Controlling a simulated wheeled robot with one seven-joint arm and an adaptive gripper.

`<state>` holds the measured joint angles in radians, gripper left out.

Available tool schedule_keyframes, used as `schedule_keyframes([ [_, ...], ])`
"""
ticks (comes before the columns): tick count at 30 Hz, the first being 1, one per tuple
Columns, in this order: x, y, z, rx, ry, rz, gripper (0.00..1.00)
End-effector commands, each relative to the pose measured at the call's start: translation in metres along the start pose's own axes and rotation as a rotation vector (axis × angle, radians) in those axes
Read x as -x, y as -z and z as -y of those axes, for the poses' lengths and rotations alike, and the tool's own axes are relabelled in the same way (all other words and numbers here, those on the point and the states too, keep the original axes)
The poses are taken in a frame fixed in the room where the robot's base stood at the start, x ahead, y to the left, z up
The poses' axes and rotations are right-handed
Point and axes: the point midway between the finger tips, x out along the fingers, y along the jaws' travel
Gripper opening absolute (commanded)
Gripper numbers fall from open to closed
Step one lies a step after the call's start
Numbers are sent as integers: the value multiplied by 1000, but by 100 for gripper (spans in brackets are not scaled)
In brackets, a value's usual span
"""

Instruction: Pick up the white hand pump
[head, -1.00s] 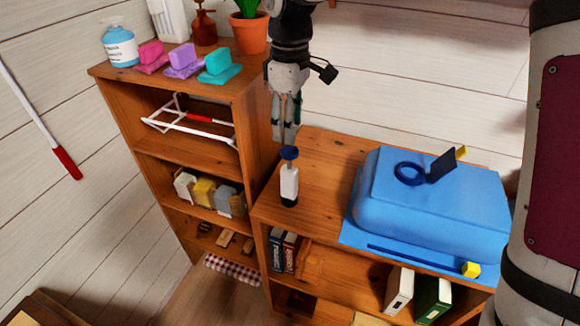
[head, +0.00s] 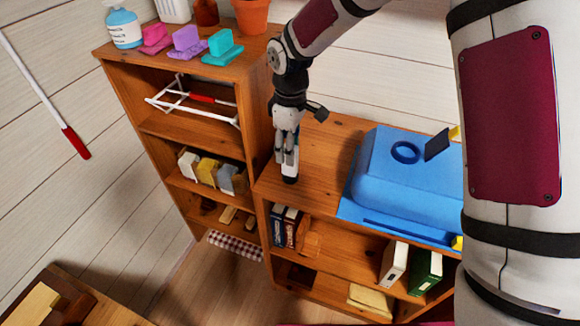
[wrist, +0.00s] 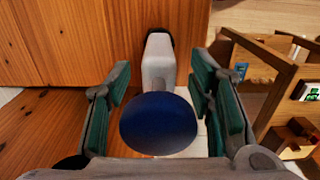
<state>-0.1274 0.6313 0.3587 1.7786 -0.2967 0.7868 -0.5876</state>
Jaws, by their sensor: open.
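The white hand pump (head: 291,170) stands upright on the top of the lower wooden shelf, near its left end, with a dark base. In the head view my gripper (head: 287,158) hangs straight down over it and hides its upper part. In the wrist view the pump's blue round knob (wrist: 158,123) sits between the two green-padded fingers, with the white body (wrist: 158,62) beyond it. My gripper (wrist: 160,105) is open, with a gap showing on both sides of the knob.
A blue case (head: 400,180) with a dark ring on it covers the right of the lower shelf top (head: 325,160). The taller shelf's side (head: 257,110) rises close to the left of my gripper. Books (head: 285,226) stand in the compartment below.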

Motion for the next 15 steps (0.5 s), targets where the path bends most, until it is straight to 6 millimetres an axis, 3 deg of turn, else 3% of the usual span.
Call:
schedule_keyframes([
  [4,-15,1,0,2,0,0,48],
  [12,-18,1,-1,1,-2,-1,48],
  [15,-17,1,-1,1,-2,-1,26],
])
